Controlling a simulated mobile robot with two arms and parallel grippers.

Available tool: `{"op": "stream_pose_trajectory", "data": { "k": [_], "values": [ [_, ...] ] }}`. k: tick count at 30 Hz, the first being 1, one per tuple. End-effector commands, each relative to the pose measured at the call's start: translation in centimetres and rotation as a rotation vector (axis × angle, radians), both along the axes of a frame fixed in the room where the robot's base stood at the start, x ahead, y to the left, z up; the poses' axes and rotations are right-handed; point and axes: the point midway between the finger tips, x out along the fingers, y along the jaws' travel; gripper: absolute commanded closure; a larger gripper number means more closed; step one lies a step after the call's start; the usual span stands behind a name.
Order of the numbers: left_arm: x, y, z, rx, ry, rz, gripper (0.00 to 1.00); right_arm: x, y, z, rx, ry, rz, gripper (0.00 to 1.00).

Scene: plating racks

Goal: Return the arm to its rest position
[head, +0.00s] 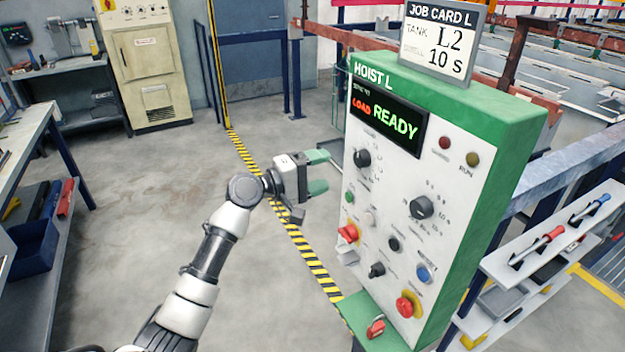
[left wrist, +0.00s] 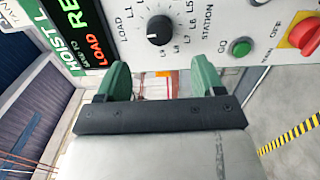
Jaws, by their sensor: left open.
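My left gripper (head: 318,172) is open and empty, with green fingertips, just left of the hoist control panel (head: 378,165) in the head view. Its arm comes up from the bottom of the picture. In the left wrist view the two green fingers (left wrist: 162,82) stand apart with nothing between them, and the black station knob (left wrist: 159,30) and green GO button (left wrist: 240,47) show beyond them. I cannot tell whether a finger touches the panel. The panel's display (head: 388,120) reads LOAD READY. My right gripper is not in view.
A job card (head: 437,40) on top of the panel reads TANK L2, 10 S. A red switch (head: 376,327) sits on a green ledge below. A shelf with tools (head: 550,240) stands at right, a workbench (head: 25,135) at left. The floor (head: 150,210) left of the panel is clear.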

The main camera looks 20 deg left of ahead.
Motion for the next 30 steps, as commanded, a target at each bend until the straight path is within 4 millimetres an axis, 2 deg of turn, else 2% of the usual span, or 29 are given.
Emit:
{"op": "stream_pose_trajectory", "data": {
  "k": [6,22,23,26,29,30],
  "values": [
    [-1.4,1.1,-0.1,0.000,0.000,0.001,0.32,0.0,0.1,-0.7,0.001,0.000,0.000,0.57],
    [-1.4,1.2,-0.4,0.003,0.005,0.004,0.32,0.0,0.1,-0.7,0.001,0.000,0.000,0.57],
    [-1.3,1.2,-0.8,0.008,0.010,0.009,0.32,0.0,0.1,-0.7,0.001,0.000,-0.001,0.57],
    [-0.8,1.6,-4.3,0.046,0.051,0.045,0.32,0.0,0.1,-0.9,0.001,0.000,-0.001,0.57],
    [-0.4,2.1,-10.4,0.131,0.119,0.103,0.32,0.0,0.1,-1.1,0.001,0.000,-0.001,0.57],
    [-0.5,2.4,-13.5,0.176,0.152,0.127,0.32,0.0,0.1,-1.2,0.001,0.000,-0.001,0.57]
  ]
}}
